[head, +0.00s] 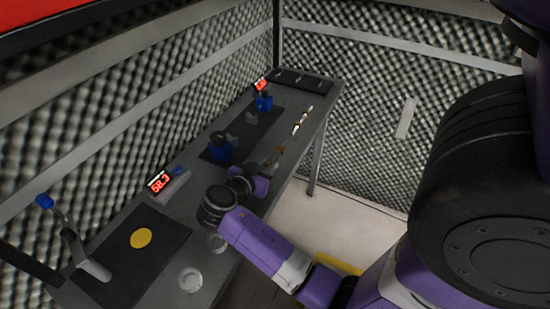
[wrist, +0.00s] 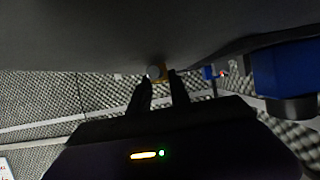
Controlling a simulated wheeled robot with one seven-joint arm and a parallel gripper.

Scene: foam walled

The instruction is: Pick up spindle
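My gripper (head: 273,163) is low over the dark workbench (head: 325,105), near its front edge, in the head view. In the wrist view my gripper (wrist: 160,80) has its two dark fingers apart, with a gap between them. A small piece with a round grey end (wrist: 154,72) and a yellow-orange part shows just beyond the fingertips, and I see no finger closed on it. Slim white-and-orange pieces (head: 302,120) lie farther along the bench in the head view. I cannot tell for sure which piece is the spindle.
Blue fixtures (head: 220,145) stand on a dark mat behind my gripper. A red-lit display (head: 160,181) sits at the bench's back. A yellow disc (head: 141,238) lies on a nearer mat, beside a blue-tipped lever (head: 75,240). Foam walls (head: 350,75) enclose the bench.

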